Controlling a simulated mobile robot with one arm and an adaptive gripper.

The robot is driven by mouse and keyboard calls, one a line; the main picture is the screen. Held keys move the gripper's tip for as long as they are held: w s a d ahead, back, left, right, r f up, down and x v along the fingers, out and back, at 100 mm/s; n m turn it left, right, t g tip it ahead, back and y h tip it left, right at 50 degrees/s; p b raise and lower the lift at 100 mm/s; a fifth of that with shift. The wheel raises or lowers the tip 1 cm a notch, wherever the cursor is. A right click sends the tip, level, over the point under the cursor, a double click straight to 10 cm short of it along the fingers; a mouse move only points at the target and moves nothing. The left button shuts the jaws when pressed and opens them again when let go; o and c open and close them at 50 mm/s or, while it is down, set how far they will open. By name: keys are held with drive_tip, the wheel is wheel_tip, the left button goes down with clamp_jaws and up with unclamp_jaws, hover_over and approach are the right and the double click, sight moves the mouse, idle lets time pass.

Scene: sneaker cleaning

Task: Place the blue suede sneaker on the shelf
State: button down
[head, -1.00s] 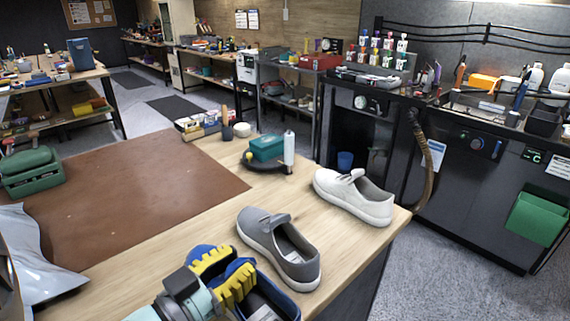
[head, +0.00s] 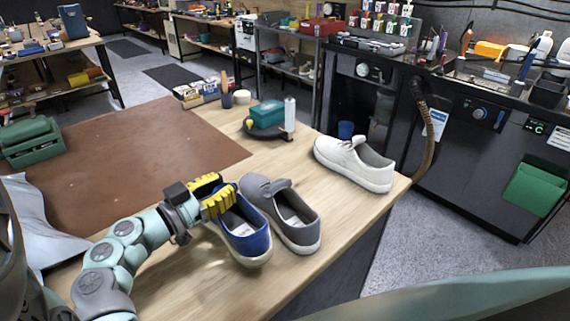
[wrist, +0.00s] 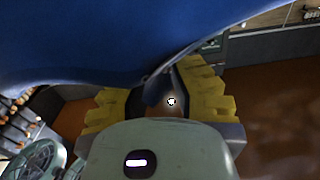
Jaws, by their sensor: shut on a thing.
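In the wrist view the blue sneaker (wrist: 150,35) fills the top of the picture, above the yellow fingers (wrist: 160,100). I cannot tell whether its sole touches the table. No shelf is clearly marked out; a grey metal shelf rack (head: 288,75) stands at the back.
A grey sneaker (head: 298,236) and a white sneaker (head: 355,166) stand on the wooden table (head: 190,286). A teal box (head: 267,114) on a dark round base and a white bottle (head: 290,114) are behind. A brown mat (head: 120,165) lies left. A dark workbench is at right.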

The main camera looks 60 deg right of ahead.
sight(224, 213)
drive_tip(key=shift+w+d+f, duration=0.1)
drive_tip(key=shift+w+d, duration=0.4)
drive_tip(key=shift+w, duration=0.35)
drive_tip(key=shift+f, duration=1.75)
drive_tip(key=c, duration=1.3)
unclamp_jaws()
drive_tip(key=shift+f, duration=0.15)
drive_tip(key=o, duration=0.4)
